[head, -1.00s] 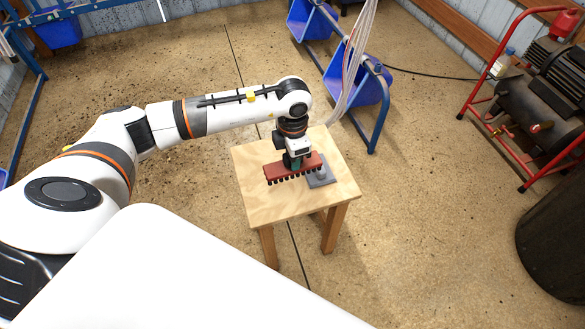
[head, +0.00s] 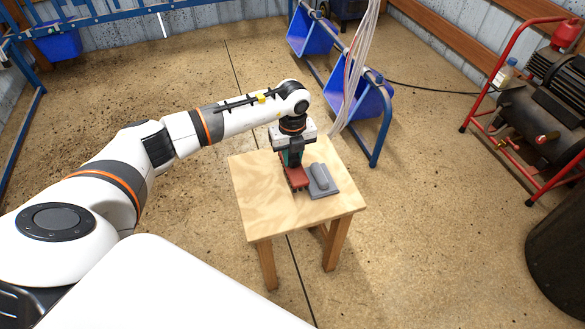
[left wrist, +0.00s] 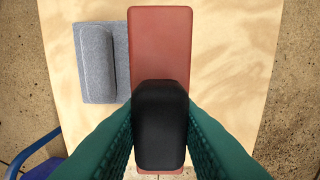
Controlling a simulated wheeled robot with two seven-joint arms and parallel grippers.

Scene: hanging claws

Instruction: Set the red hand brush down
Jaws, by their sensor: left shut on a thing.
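The red hand brush (head: 297,179) is at the wooden table, below my left gripper (head: 291,162). In the left wrist view the red brush (left wrist: 160,45) runs lengthwise up the picture, with its black handle (left wrist: 160,125) between the green fingers. My left gripper (left wrist: 160,135) is shut on that handle. Whether the bristles touch the tabletop cannot be told. My right gripper is not in view.
The small wooden table (head: 262,200) has bare top on its left and front. Blue bins on a blue frame (head: 362,103) stand behind it. A compressor on a red frame (head: 545,110) and a dark drum (head: 562,240) are at the right.

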